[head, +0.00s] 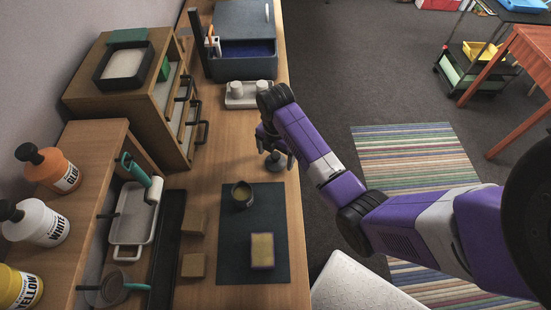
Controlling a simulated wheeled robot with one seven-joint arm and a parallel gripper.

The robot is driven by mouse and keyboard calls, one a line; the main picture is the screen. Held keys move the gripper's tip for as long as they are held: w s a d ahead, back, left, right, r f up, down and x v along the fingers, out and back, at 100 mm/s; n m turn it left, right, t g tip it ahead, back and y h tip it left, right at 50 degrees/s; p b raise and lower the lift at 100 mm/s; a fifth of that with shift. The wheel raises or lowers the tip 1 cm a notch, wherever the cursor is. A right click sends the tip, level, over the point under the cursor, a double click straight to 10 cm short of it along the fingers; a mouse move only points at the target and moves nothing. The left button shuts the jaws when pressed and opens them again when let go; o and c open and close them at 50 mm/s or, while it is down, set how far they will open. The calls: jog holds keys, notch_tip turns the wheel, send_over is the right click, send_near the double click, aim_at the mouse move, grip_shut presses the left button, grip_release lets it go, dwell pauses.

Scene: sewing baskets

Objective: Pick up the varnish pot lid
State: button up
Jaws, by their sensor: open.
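A small round dark-grey piece, which looks like the varnish pot lid (275,163), lies on the wooden bench near its right edge. My gripper (276,154) is directly above it with its fingers pointing down, open, one on either side of the piece. The fingers partly hide it, and I cannot tell whether they touch it. The open varnish pot (242,195) stands on the dark mat (250,220), below and left of my gripper in the view.
A tray with white cups (249,94) and a blue-grey box (243,60) stand farther back. Drawers with handles (199,120) line the left. Bare bench surrounds the lid.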

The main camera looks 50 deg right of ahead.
jog(key=shift+f, duration=0.9)
jog(key=shift+c, duration=0.2)
jog(key=c, duration=1.4)
jog(key=shift+r, duration=0.2)
